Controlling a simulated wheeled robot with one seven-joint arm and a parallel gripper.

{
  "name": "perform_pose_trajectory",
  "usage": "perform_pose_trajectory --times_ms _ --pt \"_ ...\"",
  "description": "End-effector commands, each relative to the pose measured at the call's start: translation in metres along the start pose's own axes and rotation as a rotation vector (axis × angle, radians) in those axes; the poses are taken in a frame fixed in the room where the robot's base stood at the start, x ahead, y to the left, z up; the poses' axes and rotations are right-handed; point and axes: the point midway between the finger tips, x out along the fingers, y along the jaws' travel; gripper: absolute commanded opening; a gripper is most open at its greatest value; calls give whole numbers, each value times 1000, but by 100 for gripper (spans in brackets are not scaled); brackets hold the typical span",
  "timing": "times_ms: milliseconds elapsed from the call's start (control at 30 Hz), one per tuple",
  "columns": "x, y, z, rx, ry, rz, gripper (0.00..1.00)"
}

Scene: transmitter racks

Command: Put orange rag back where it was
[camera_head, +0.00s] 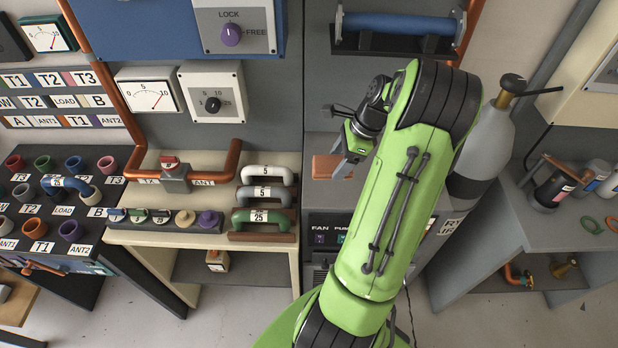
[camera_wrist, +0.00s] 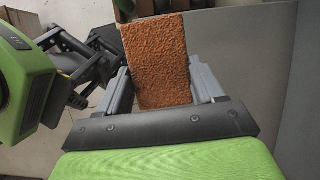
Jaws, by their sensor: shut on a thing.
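The orange rag (camera_wrist: 157,60) is a flat, rough-textured rectangle between my gripper's two fingers (camera_wrist: 160,84) in the wrist view. The fingers are shut on it from both sides, and it sticks out beyond their tips. In the head view my gripper (camera_head: 350,163) points down over the grey counter in the middle. An orange-brown piece, apparently the rag (camera_head: 325,167), shows just left of the fingers. I cannot tell whether it touches the counter. My arm hides part of the counter to the right.
A wooden bench with stacked numbered handles (camera_head: 264,193) stands left of my gripper. A grey bottle (camera_head: 484,140) stands to the right, behind my arm. The grey shelf (camera_head: 570,235) at right holds small bottles.

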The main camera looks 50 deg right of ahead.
Motion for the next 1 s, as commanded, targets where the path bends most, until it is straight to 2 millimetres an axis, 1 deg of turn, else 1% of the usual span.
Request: perform_pose_trajectory --times_ms 33,67,233,300,433,533,600,800,900,933,1000 --pt "-3 2 -6 29 1 -11 43" --pt "0 2 -8 40 0 -14 43" --pt "37 2 -24 48 -1 -12 43" --pt "48 2 -28 45 0 -14 43" --pt "62 2 -35 45 0 -14 43" --pt "80 2 -42 44 -1 -12 43" --pt "88 2 -45 43 1 -14 43" --pt "87 2 -45 42 2 -16 43" --pt "90 2 -46 42 2 -15 43" --pt "90 2 -46 41 2 -16 70" --pt "89 2 -46 41 2 -16 81"
